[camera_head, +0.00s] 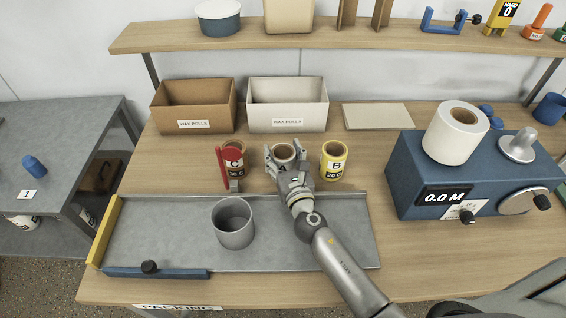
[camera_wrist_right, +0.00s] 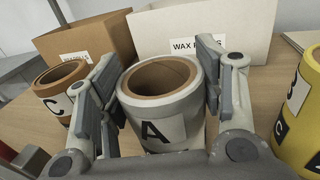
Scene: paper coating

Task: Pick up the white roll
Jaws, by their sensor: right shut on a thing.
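In the right wrist view, the two fingers (camera_wrist_right: 160,95) flank the roll's sides. Whether its base touches the table is hidden. My left gripper is not in view.
The C roll (camera_head: 236,165) with a red part stands left, the yellow B roll (camera_head: 334,170) right. Brown (camera_head: 183,127) and white (camera_head: 260,121) boxes stand behind. A grey tray (camera_head: 160,235) holding a grey cup (camera_head: 233,236) lies in front. A blue machine (camera_head: 405,185) bears a larger white roll (camera_head: 447,143).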

